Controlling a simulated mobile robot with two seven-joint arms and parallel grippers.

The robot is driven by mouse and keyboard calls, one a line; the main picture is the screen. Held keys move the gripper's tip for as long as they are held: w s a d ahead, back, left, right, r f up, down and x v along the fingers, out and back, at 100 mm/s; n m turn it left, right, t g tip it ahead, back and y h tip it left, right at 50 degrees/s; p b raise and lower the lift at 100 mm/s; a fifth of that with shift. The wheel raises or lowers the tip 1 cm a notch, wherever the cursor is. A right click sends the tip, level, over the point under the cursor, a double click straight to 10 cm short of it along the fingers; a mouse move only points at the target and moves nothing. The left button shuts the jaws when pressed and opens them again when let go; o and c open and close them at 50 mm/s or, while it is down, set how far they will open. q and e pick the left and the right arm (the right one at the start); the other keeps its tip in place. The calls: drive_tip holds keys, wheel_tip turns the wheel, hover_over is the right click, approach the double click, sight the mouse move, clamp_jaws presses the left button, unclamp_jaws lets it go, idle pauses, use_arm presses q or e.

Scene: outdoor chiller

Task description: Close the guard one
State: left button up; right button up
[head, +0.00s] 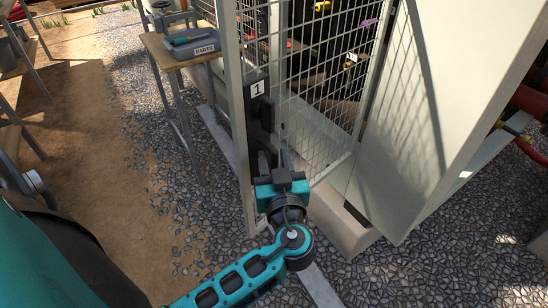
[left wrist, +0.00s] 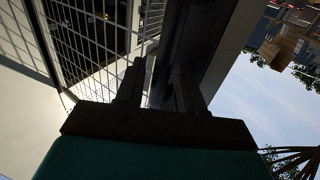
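The guard marked 1 is a wire-mesh panel (head: 325,75) in a light grey frame, beside a pale post (head: 234,100). A dark latch box with a "1" label (head: 257,88) sits at the post. Whether the panel is fully against the post I cannot tell. My left gripper (head: 274,160) is low beside the panel's near edge, below the latch box. In the left wrist view its two dark fingers (left wrist: 160,85) are apart, with the mesh (left wrist: 85,35) to their left and a dark upright to their right. Contact is unclear. My right gripper is not in view.
A large pale cabinet panel (head: 425,110) stands right of the mesh. A small table (head: 175,50) with a grey PARTS box (head: 193,46) stands at the upper left. Gravel (head: 175,200) covers open ground to the left and in front. Red pipes (head: 530,100) show at the far right.

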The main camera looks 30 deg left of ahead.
use_arm(q)
clamp_jaws()
idle(0.5)
